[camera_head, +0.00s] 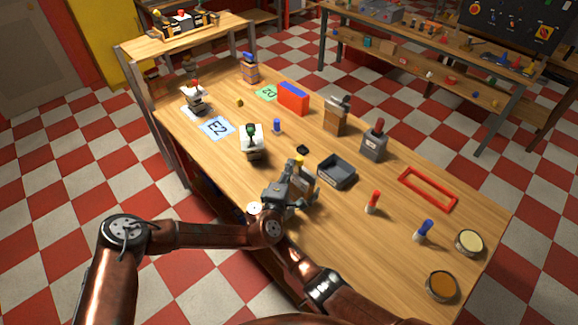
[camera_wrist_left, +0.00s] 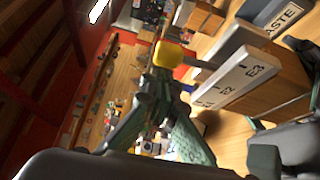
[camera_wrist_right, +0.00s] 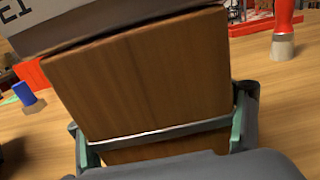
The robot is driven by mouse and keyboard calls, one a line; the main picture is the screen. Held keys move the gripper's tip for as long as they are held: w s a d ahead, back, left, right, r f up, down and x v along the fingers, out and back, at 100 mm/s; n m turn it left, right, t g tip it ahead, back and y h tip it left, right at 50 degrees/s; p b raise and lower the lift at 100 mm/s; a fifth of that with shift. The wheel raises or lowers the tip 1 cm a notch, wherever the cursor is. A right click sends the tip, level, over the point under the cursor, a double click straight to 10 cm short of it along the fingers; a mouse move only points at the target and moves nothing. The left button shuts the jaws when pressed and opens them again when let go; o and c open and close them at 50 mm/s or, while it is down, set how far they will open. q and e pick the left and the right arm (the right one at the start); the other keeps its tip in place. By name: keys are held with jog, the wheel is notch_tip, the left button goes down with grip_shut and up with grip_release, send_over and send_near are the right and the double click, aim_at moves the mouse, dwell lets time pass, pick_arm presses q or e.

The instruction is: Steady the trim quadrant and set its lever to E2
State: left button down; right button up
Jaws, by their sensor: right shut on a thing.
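The trim quadrant (camera_head: 308,176) stands on the table with its yellow lever knob (camera_head: 298,160) up. In the left wrist view its wooden body (camera_wrist_left: 270,100) carries a pale scale plate (camera_wrist_left: 232,82) with E2 and E3 legible. The yellow knob (camera_wrist_left: 168,54) is on a metal rod; I cannot tell which mark the lever is at. My left gripper (camera_head: 290,172) is shut and empty, its tips (camera_wrist_left: 153,88) close beside the knob; contact is unclear. My right gripper (camera_wrist_right: 162,140) is shut on the quadrant's wooden body (camera_wrist_right: 140,80), a finger on each side. It is mostly hidden in the head view.
A dark grey tray (camera_head: 337,171) stands just right of the quadrant. A device with a green knob (camera_head: 252,140) is behind left, near a blue E2 card (camera_head: 215,128). A red peg (camera_head: 373,202) and a red frame (camera_head: 428,188) are to the right.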

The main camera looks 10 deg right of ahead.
pick_arm(q)
jog(key=shift+s+d, duration=0.35)
jog(key=shift+d, duration=0.15)
pick_arm(e)
jog(key=shift+f, duration=0.1)
pick_arm(q)
jog(key=s+a, duration=0.7)
jog(key=a, duration=0.2)
jog(key=shift+s, duration=0.4)
jog(key=shift+d, duration=0.1)
pick_arm(e)
jog(key=o, duration=1.7)
